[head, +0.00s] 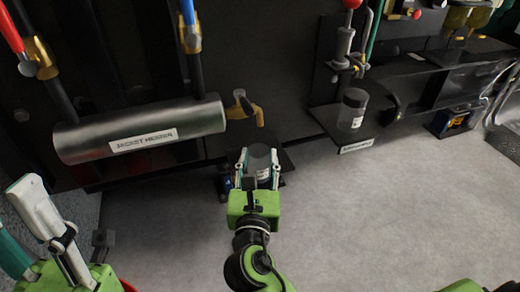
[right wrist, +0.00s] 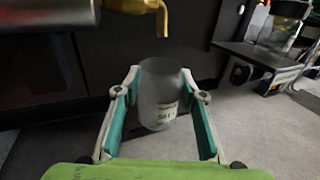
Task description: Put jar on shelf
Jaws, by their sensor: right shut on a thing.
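A clear grey jar (head: 263,160) with a white label is between the fingers of my right gripper (head: 259,174), which is shut on it. In the right wrist view the jar (right wrist: 160,95) stands upright between the teal finger pads of this gripper (right wrist: 162,100). Whether its base touches a surface is hard to tell. A small dark shelf (head: 287,157) shows just behind and beside it. A second, dark-lidded jar (head: 352,110) stands on a labelled dark shelf (head: 370,131) at the right. My left gripper (head: 28,228) is at the lower left, open and empty.
A brass tap (head: 250,108) juts out above the held jar. A metal cylinder labelled jacket header (head: 140,130) runs along the machine at the left. A red-knobbed lever (head: 350,5) rises behind the second jar. The grey floor (head: 380,220) is clear at the right.

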